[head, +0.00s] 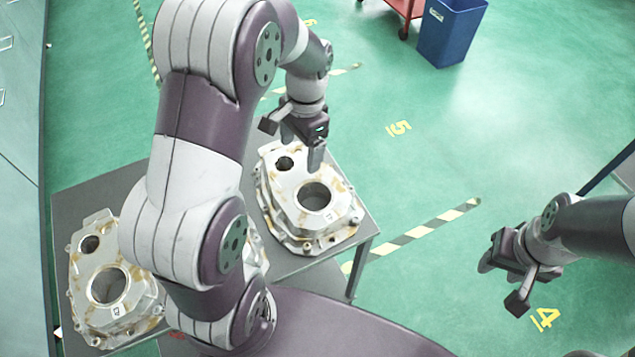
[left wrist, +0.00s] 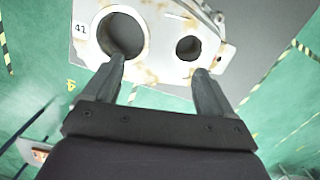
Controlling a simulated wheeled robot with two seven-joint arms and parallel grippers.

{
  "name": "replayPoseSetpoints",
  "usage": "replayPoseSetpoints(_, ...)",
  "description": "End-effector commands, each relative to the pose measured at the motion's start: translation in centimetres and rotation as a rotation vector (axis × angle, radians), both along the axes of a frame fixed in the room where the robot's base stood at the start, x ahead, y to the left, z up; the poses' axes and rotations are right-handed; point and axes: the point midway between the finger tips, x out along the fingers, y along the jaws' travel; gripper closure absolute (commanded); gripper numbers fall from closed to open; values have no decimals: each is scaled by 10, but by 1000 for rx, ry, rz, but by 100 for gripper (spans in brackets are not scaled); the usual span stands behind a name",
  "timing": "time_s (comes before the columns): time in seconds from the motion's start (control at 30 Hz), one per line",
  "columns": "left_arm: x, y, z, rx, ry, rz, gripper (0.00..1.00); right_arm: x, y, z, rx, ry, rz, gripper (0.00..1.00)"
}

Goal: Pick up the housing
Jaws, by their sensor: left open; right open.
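A silver housing (head: 283,211) with brown stains, one large hole and one smaller hole lies on the right part of a grey table. My left gripper (head: 315,160) is above its far edge, fingers pointing down. In the left wrist view the open fingers (left wrist: 158,85) are spread in front of the housing (left wrist: 152,62), with nothing between them; I cannot tell whether they touch it. A second, similar housing (head: 130,301) lies at the left of the table. A third is mostly hidden behind my left arm. My right gripper (head: 506,266) is open and empty over the floor at the right.
A blue bin (head: 450,35) and a red cart (head: 405,10) stand at the back. The green floor between the table and my right gripper is free, with striped tape (head: 415,232) on it.

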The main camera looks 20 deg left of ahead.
Motion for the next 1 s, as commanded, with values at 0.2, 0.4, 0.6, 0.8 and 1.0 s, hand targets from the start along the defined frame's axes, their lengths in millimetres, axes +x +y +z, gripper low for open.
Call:
replayPoseSetpoints(0.2, -6, 3, -49, -1, 4, 2, 15, 0, 0, 2, 0, 0, 0, 55)
replayPoseSetpoints(0.4, -9, 4, -74, -1, 3, 2, 15, 0, 0, 2, 0, 0, 0, 55)
replayPoseSetpoints(0.6, -12, 6, -108, -2, 1, 2, 15, 0, 0, 3, 0, 0, 0, 55)
replayPoseSetpoints(0.8, -13, 7, -115, -1, -1, 3, 15, 0, 0, 3, 0, 0, 0, 55)
replayPoseSetpoints(1.0, -13, 7, -114, -1, -1, 3, 57, 0, 0, 3, 0, 0, 0, 55)
